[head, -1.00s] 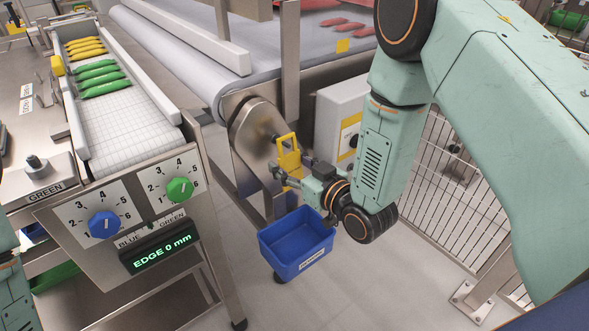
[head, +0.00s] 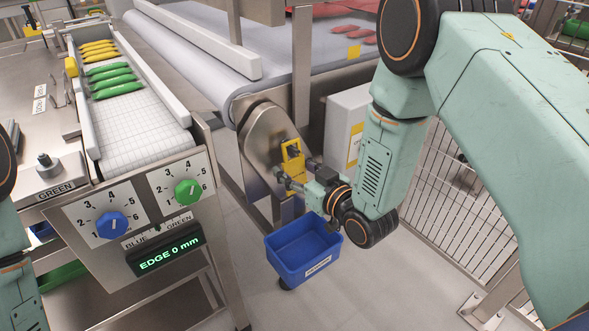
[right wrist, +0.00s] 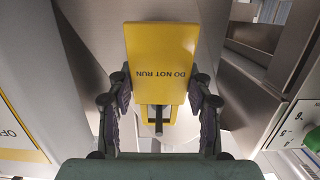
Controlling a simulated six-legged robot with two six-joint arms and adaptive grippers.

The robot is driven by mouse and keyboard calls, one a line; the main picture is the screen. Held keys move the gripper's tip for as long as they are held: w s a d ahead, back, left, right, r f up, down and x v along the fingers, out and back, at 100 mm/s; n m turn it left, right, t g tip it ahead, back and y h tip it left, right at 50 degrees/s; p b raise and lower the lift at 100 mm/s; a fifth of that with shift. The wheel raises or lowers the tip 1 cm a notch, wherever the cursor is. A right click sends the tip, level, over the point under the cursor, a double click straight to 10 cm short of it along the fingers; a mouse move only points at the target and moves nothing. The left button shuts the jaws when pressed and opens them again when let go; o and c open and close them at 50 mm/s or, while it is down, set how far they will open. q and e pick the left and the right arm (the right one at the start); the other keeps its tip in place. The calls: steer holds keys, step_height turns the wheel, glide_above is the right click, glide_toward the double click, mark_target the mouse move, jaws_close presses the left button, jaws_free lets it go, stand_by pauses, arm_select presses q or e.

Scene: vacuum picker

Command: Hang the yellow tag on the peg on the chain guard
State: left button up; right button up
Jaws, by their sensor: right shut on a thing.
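The yellow tag (head: 292,168), which reads DO NOT RUN, is held upright by my right gripper (head: 295,172) in front of the metal chain guard (head: 262,140). In the right wrist view, the tag (right wrist: 160,55) sits between the two dark fingers of the right gripper (right wrist: 160,92), which is shut on it. A dark bar (right wrist: 158,122) shows in the tag's opening, near the palm. I cannot tell whether this is the peg, or whether the tag is on the peg. My left gripper is out of view.
A blue bin (head: 303,250) stands on the floor below my right gripper. A control panel (head: 135,215) with two knobs is at left, under a tray (head: 135,120) of yellow and green produce. A grey box (head: 345,125) and a mesh fence (head: 455,210) are at right.

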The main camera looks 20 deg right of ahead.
steer(key=o, duration=1.1)
steer(key=shift+c, duration=0.2)
steer(key=v, duration=1.2)
steer(key=x, duration=1.2)
steer(key=shift+s+d+r, duration=0.1)
steer(key=shift+s+r, duration=0.1)
steer(key=shift+r, duration=0.05)
